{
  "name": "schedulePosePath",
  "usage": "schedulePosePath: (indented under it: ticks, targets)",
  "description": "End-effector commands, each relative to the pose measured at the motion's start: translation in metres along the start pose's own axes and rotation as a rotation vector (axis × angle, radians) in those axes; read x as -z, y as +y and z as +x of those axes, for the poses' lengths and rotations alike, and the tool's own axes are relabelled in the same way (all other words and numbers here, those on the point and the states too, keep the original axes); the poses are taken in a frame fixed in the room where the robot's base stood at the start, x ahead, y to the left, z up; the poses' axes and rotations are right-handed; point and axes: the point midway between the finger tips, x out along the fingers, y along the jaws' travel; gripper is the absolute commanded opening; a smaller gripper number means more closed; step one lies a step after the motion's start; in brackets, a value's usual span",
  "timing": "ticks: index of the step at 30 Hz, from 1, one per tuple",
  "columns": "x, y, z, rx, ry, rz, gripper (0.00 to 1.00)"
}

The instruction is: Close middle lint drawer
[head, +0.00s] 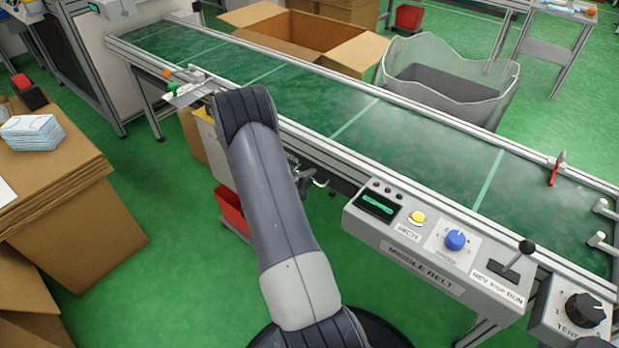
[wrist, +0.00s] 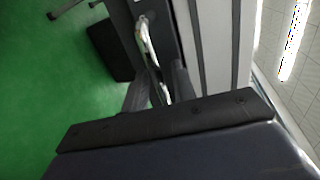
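In the wrist view a curved metal handle (wrist: 147,42) stands out from a dark front panel (wrist: 168,35), which may be the lint drawer. My gripper (wrist: 158,88) is close to this panel, with its two dark fingers apart. A lower piece of bright metal shows between the fingers, and I cannot tell whether they touch it. A small metal bar (head: 320,183) shows just right of my arm, below the belt frame. I cannot tell how far the drawer is out.
The green conveyor belt (head: 365,135) runs across the view. The middle belt control panel (head: 435,245) juts out right of my arm. A red bin (head: 232,210) stands on the floor left of my arm. Cardboard boxes (head: 75,235) stand at left, with clear green floor between.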

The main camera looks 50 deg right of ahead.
Motion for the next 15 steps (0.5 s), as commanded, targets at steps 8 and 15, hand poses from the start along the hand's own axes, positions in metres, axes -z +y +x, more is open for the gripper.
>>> schedulePosePath:
  ticks: [8,15]
  targets:
    - [-0.001,-0.002,-0.054,-0.001,-0.006,-0.003,0.26]
    - [-0.001,-0.001,-0.089,0.000,-0.003,-0.002,0.26]
